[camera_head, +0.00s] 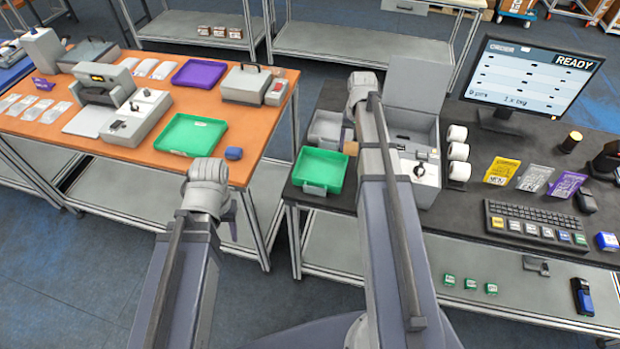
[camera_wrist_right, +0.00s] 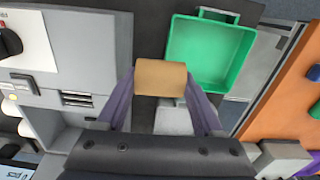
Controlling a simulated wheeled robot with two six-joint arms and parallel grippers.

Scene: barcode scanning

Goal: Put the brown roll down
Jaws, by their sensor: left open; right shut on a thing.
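The brown roll (camera_wrist_right: 161,77) sits between the two purple fingers of my right gripper (camera_wrist_right: 160,84), which is shut on it. In the head view the brown roll (camera_head: 350,148) shows only in part beside my right arm, between the green tray (camera_head: 336,166) and the grey machine (camera_head: 428,172). My left gripper (camera_head: 228,215) is empty and open, in front of the orange table.
The grey machine with a raised lid (camera_head: 416,90) stands right of the roll. White rolls (camera_head: 458,152), pouches (camera_head: 502,170), a keyboard (camera_head: 535,226) and a monitor (camera_head: 535,75) lie further right. The orange table (camera_head: 262,125) is across a gap.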

